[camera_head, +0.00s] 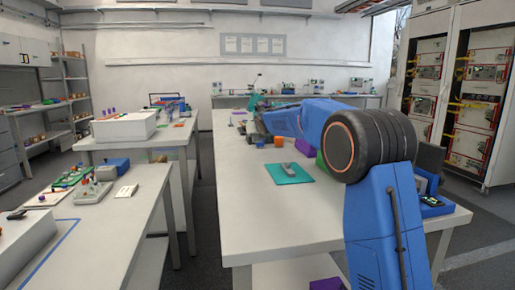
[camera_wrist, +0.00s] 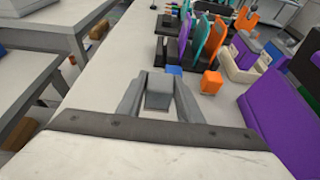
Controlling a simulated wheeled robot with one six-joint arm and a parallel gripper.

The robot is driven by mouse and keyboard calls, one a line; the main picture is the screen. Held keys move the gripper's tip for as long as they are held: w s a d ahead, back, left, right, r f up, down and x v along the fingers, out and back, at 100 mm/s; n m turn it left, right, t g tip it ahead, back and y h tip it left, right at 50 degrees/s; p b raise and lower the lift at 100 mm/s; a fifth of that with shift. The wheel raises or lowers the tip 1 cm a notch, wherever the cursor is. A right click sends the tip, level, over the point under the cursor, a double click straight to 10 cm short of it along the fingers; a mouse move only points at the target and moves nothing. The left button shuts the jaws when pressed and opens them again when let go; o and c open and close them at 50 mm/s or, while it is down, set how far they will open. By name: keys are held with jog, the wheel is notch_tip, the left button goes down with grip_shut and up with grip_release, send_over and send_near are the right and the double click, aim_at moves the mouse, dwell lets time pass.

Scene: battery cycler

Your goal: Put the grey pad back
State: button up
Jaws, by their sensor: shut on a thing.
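My gripper (camera_wrist: 158,84) is in the middle of the wrist view, its two grey fingers shut on a small grey block, which looks like the grey pad (camera_wrist: 158,98). The block is held above the white bench, and the fingers hide its sides. In the head view my blue arm reaches toward the far part of the bench, and the gripper is too small and partly covered to make out clearly.
An orange cube (camera_wrist: 211,82) and a small blue piece (camera_wrist: 173,70) stand just beyond my gripper. Upright coloured plates in a dark rack (camera_wrist: 190,52) stand behind. A large purple block (camera_wrist: 275,115) is at the right. The bench (camera_head: 240,200) is clear at its near left.

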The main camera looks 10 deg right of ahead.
jog(key=shift+f, duration=2.9)
jog(key=shift+f, duration=0.15)
jog(key=o, duration=1.1)
jog(key=shift+o, duration=0.2)
jog(key=shift+s+r, duration=0.2)
jog(key=shift+r, duration=0.05)
jog(key=v, duration=1.1)
jog(key=shift+s+r, duration=0.15)
jog(key=shift+s, duration=0.15)
